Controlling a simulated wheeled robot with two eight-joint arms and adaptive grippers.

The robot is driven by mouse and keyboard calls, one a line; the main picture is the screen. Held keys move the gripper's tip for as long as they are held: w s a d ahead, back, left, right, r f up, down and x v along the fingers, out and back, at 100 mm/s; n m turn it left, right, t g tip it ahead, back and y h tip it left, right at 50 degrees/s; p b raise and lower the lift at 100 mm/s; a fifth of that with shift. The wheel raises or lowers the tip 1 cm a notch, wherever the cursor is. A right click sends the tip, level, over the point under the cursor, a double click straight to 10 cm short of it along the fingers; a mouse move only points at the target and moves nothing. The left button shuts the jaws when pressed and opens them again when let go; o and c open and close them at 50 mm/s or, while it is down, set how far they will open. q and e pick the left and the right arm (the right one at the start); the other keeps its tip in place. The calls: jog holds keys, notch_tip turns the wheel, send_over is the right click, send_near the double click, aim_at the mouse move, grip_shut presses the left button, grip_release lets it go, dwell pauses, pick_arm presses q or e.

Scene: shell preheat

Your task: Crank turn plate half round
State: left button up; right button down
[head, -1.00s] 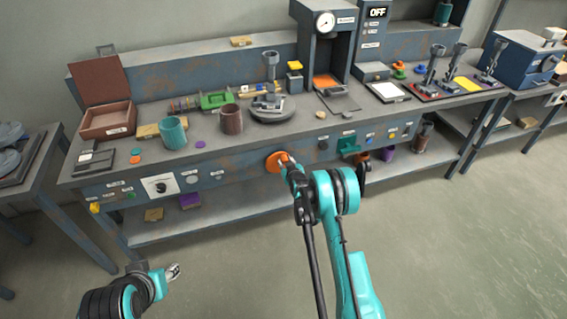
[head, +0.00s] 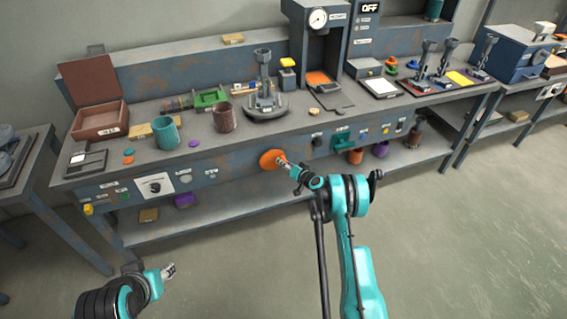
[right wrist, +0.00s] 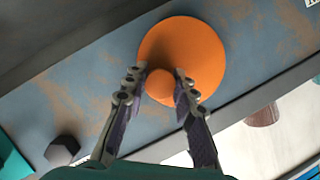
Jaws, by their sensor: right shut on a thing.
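The orange crank disc (head: 271,159) is on the bench's front face. In the right wrist view the disc (right wrist: 185,45) shows with its round orange knob (right wrist: 161,86) toward its lower-left edge. My right gripper (head: 284,162) is at the crank; in the right wrist view its fingers (right wrist: 162,80) lie on both sides of the knob, shut on it. The round grey turn plate (head: 283,111) is on the bench above the crank and carries a grey metal fixture (head: 264,75) with a tall cup-topped post. My left gripper (head: 170,270) hangs low at the left, away from the bench; its jaw opening is unclear.
A brown mug (head: 224,118) and a teal mug (head: 166,134) stand left of the plate. A press with a gauge (head: 319,45) stands behind right. A dark hexagonal knob (right wrist: 63,152) is near the crank on the front face. The floor before the bench is clear.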

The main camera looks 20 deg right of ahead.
jog(key=shift+d+f+m+y, duration=0.1)
jog(key=shift+f+m+y, duration=0.2)
jog(key=shift+m, duration=0.1)
dwell(0.4)
jog(key=c, duration=1.2)
grip_release()
jog(key=shift+s, duration=0.1)
jog(key=v, duration=1.1)
jog(key=shift+s+d, duration=0.15)
jog(key=shift+s, duration=0.25)
